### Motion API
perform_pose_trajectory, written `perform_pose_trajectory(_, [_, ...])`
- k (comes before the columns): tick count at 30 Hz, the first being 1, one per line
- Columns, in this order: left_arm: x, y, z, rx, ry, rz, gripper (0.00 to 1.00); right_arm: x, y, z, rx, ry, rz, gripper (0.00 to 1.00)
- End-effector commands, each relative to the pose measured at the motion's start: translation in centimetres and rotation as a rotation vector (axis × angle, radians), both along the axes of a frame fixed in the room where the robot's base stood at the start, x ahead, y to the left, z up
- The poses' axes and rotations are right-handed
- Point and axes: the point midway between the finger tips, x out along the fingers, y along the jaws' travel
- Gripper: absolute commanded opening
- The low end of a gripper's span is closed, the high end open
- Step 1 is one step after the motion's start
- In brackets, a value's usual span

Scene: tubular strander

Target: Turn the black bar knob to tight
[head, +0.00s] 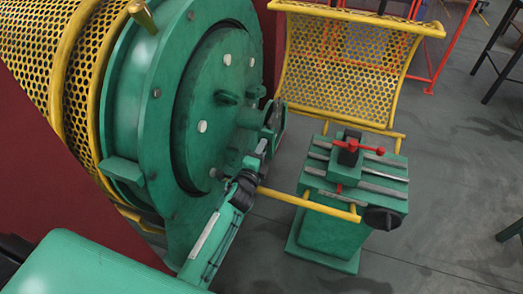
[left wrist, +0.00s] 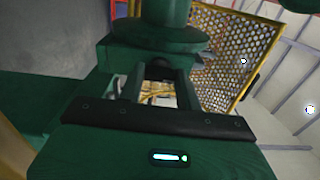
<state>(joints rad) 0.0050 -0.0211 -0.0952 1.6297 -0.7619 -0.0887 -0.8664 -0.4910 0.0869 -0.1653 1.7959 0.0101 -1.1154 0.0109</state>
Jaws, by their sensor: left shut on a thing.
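In the left wrist view, the gripper's fingers (left wrist: 160,80) are shut on a dark piece, the black bar knob (left wrist: 160,68), just below a green cylinder (left wrist: 165,12). Most of the knob is hidden by the fingers, and its turn angle cannot be read. In the head view I cannot make the knob out clearly behind the gripper. My right gripper is not in view.
A green stand (head: 328,232) with a red handle (head: 374,150) and a black round knob (head: 382,218) is to the right. A yellow mesh guard (head: 345,65) stands behind it. Yellow bars cross near my arm. Grey floor (head: 450,190) is open at the right.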

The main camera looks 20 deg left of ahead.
Motion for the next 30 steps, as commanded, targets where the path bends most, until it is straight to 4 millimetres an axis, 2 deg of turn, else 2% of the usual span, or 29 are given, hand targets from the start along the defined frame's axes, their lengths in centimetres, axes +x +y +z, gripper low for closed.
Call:
perform_pose_trajectory(19, [-0.02,0.03,-0.1,-0.052,0.004,0.001,0.11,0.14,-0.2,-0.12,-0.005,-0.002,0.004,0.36])
perform_pose_trajectory(20, [-0.02,0.03,-0.1,-0.052,0.004,0.001,0.36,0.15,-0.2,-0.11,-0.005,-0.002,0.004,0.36])
perform_pose_trajectory(23, [-0.02,0.02,-0.09,-0.052,0.003,0.0,0.56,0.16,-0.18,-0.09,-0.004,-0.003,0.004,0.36])
perform_pose_trajectory(30, [-0.01,0.0,-0.05,-0.051,0.003,0.0,0.56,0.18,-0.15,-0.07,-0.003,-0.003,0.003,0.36])
